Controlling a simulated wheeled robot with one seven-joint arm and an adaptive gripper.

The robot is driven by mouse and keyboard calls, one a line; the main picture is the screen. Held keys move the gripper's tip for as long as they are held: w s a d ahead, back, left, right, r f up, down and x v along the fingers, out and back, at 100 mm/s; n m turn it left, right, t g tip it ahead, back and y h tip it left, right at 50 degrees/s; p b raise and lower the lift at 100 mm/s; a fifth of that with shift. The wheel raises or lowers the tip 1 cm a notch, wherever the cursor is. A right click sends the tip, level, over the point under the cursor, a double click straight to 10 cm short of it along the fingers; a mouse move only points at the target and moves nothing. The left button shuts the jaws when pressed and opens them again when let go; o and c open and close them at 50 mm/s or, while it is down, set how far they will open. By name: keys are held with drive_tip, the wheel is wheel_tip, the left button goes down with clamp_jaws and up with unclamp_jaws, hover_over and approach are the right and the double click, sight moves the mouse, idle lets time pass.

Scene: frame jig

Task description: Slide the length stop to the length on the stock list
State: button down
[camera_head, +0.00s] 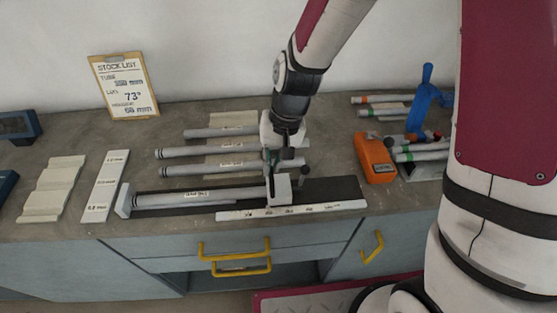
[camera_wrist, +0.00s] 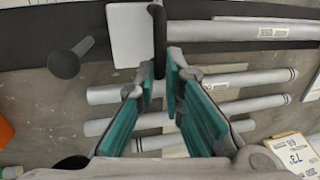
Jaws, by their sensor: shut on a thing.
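The length stop (camera_head: 279,190) is a pale block with a dark upright handle, sitting on the dark rail (camera_head: 338,190) of the jig. In the wrist view the stop (camera_wrist: 130,36) is at the top, with its black handle (camera_wrist: 159,28) reaching between the fingertips. My gripper (camera_head: 274,170) is shut on that handle; its teal-padded fingers (camera_wrist: 163,74) show in the wrist view. A grey tube (camera_head: 180,198) lies along the jig, left of the stop. A white scale strip (camera_head: 250,214) runs along the front; its marks are too small to read. The stock list (camera_head: 122,85) stands at the back left; its tube length is unreadable.
Several loose grey tubes (camera_head: 187,153) lie behind the jig. An orange device (camera_head: 376,158) and a blue tool (camera_head: 426,100) stand on the right. White strips (camera_head: 104,186) lie on the left. A dark round knob (camera_wrist: 64,65) rises beside the stop.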

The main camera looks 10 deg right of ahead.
sight(282, 178)
drive_tip(key=shift+w+a, duration=0.1)
drive_tip(key=c, duration=1.7)
unclamp_jaws()
drive_tip(key=shift+r, duration=0.15)
drive_tip(key=r, duration=0.4)
drive_tip(key=d+r, duration=0.1)
drive_tip(key=r, duration=0.2)
drive_tip(key=d+r, duration=0.1)
drive_tip(key=r, duration=0.3)
drive_tip(key=shift+d+r, duration=0.25)
drive_tip(key=shift+r, duration=0.05)
